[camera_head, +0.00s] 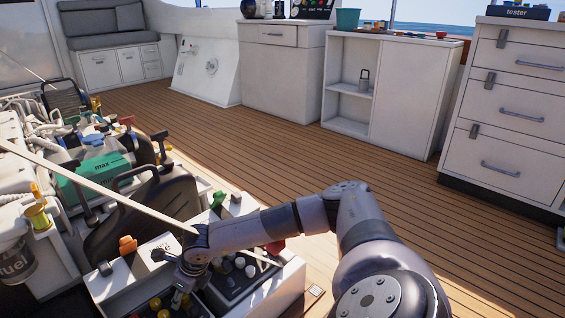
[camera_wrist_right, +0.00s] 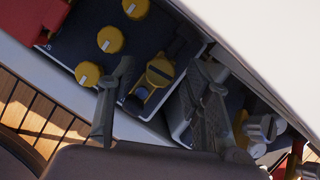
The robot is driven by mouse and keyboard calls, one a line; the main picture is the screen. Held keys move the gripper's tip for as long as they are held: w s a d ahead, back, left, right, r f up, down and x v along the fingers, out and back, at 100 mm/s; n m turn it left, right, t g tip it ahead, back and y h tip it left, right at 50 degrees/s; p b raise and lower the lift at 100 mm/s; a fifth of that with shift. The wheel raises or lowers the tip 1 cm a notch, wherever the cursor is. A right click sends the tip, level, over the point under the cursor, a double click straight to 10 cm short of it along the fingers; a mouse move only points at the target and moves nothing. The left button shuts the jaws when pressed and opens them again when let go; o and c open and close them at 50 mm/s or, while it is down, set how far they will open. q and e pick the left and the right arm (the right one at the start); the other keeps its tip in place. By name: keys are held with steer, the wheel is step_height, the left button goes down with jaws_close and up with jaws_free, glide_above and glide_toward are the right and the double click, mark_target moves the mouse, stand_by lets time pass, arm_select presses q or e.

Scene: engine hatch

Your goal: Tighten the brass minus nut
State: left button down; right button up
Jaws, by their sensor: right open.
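In the head view, my right gripper (camera_head: 182,293) points down over the white tray box, and the slotted nut cannot be made out there. My left gripper is not in view.
Several yellow knobs with white lines (camera_wrist_right: 110,40) lie near the nut, and grey-white knobs (camera_wrist_right: 262,128) sit at the other side. The engine's green max box (camera_head: 103,167) and dark levers stand behind the tray. The wooden floor (camera_head: 330,160) is clear.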

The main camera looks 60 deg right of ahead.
steer(key=n+b, duration=0.1)
steer(key=n, duration=0.1)
steer(key=n+y+b, duration=0.1)
steer(key=shift+w+d+f+n, duration=0.15)
steer(key=shift+d+n, duration=0.05)
steer(key=shift+n, duration=0.2)
steer(key=w+p+v, duration=0.1)
steer(key=p+v, duration=1)
steer(key=v, duration=0.7)
steer(key=w+a+r+m+t+y+p, duration=0.4)
steer(key=w+a+r+m+y+p, duration=0.6)
steer(key=p, duration=0.9)
steer(key=s+d+f+m+t+h+p, duration=0.1)
steer(key=s+d+f+m+h+p, duration=0.1)
steer(key=s+f+m+h+p, duration=0.5)
steer(key=s+d+f+m+t+h+p, duration=0.1)
steer(key=s+d+f+m+h+p, duration=0.15)
steer(key=m+p, duration=0.85)
steer(key=s+a+f+m+g+p, duration=0.1)
steer(key=s+f+m+g+p, duration=0.1)
steer(key=s, duration=0.7)
steer(key=s+a+f+m+g+h+p, duration=0.1)
steer(key=s+m, duration=0.3)
steer(key=s, duration=0.5)
steer(key=s+a+f+m+g+h+p, duration=0.1)
steer(key=s+f+m+g+p, duration=0.2)
steer(key=s, duration=0.6)
steer(key=shift+s+a+f+g+p, duration=0.2)
steer(key=shift+s+f+g+p, duration=0.1)
steer(key=shift+f+p, duration=0.3)
